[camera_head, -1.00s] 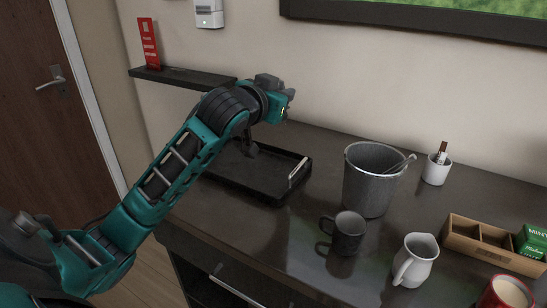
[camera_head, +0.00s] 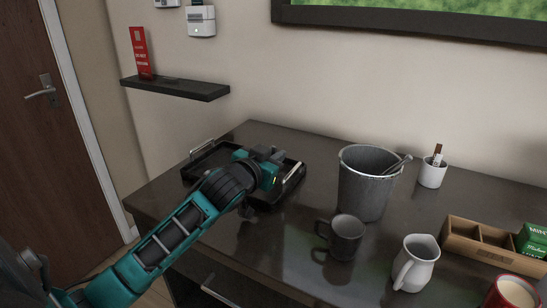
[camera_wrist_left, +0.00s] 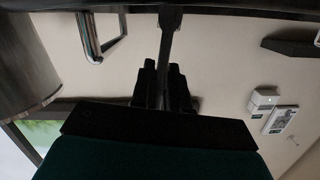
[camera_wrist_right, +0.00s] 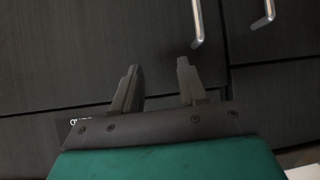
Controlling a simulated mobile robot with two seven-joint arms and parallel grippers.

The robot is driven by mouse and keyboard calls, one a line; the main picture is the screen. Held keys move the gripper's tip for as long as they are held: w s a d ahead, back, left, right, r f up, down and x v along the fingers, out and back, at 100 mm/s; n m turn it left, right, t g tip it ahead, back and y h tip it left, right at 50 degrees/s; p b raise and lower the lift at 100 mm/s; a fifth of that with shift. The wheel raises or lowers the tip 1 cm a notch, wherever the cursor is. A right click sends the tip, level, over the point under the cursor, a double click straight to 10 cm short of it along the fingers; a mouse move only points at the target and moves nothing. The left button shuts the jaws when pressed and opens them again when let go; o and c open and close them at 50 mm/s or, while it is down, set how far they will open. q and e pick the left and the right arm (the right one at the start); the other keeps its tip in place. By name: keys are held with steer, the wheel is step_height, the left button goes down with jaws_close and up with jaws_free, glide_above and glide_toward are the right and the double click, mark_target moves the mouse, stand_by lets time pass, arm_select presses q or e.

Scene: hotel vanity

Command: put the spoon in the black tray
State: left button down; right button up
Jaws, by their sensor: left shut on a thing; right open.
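The black tray (camera_head: 206,166) lies on the dark counter at the left, with a metal handle at each end. I cannot tell whether the spoon touches the tray. My right gripper (camera_wrist_right: 158,66) is open and empty before dark drawer fronts.
A grey bucket (camera_head: 365,190) with tongs stands right of the tray. A wall shelf (camera_head: 176,88) is behind the tray.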

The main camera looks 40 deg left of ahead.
arm_select(q)
steer(key=c, duration=1.6)
jaws_free()
steer(key=shift+f, duration=0.1)
steer(key=o, duration=0.5)
steer(key=shift+s+r, duration=0.1)
steer(key=shift+r, duration=0.1)
steer(key=v, duration=1.2)
